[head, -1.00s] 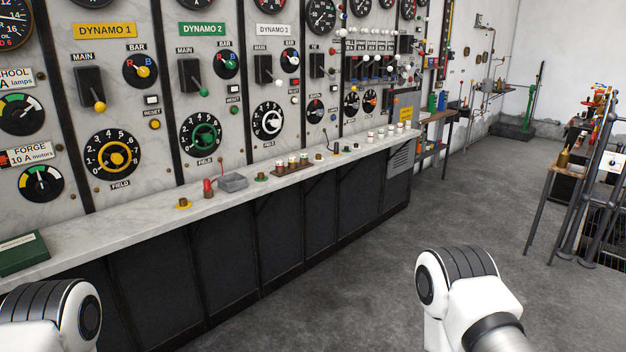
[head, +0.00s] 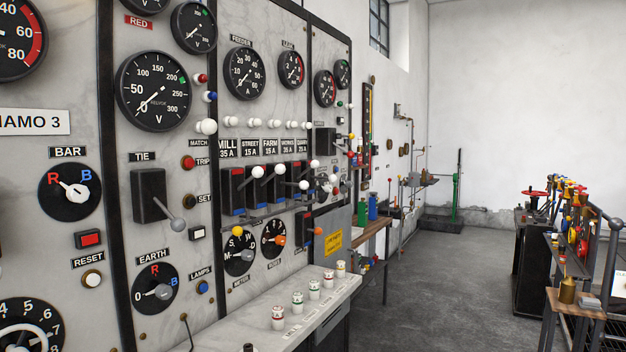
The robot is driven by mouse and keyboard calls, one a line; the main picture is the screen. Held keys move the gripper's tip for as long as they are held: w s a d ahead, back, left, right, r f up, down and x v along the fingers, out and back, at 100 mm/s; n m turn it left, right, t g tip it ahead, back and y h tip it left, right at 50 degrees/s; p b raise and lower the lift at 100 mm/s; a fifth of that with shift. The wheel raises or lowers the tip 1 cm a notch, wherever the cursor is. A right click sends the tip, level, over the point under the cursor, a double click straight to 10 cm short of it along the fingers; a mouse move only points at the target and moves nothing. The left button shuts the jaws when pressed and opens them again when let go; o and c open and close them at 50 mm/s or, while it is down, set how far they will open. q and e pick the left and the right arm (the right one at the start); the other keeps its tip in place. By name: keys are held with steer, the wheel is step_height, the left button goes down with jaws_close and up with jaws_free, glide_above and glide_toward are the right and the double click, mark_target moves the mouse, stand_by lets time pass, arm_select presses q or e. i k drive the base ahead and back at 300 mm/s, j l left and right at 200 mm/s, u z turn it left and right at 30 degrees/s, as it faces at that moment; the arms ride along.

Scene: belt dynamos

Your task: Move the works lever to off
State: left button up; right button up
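The plate WORKS 15 A (head: 288,147) is fourth in the row of labels, after MILL, STREET and FARM and before the last one. Below it is a dark switch block (head: 288,180). Several levers with white round knobs stick out toward the right and overlap, so I cannot tell for sure which knob is the works one or its position. Neither of my grippers is in view.
A marble ledge (head: 290,322) with several white insulators runs below the panel. The tie lever (head: 160,205) sticks out nearer, at left. A yellow sign (head: 333,240) is on a grey box past the levers. Open grey floor (head: 430,280) lies to the right, before a stand with coloured levers (head: 575,235).

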mark_target(314, 164)
steer(key=i, duration=0.3)
steer(key=i+l+u, duration=0.1)
steer(key=l, duration=0.2)
steer(key=i+l, duration=0.2)
steer(key=l, duration=0.15)
steer(key=i+l+u, duration=0.15)
steer(key=l, duration=0.15)
steer(key=i+l+u, duration=0.1)
steer(key=l, duration=0.25)
steer(key=i+l+u, duration=0.1)
steer(key=l, duration=0.25)
steer(key=i+l, duration=0.2)
steer(key=l, duration=0.15)
steer(key=u, duration=0.05)
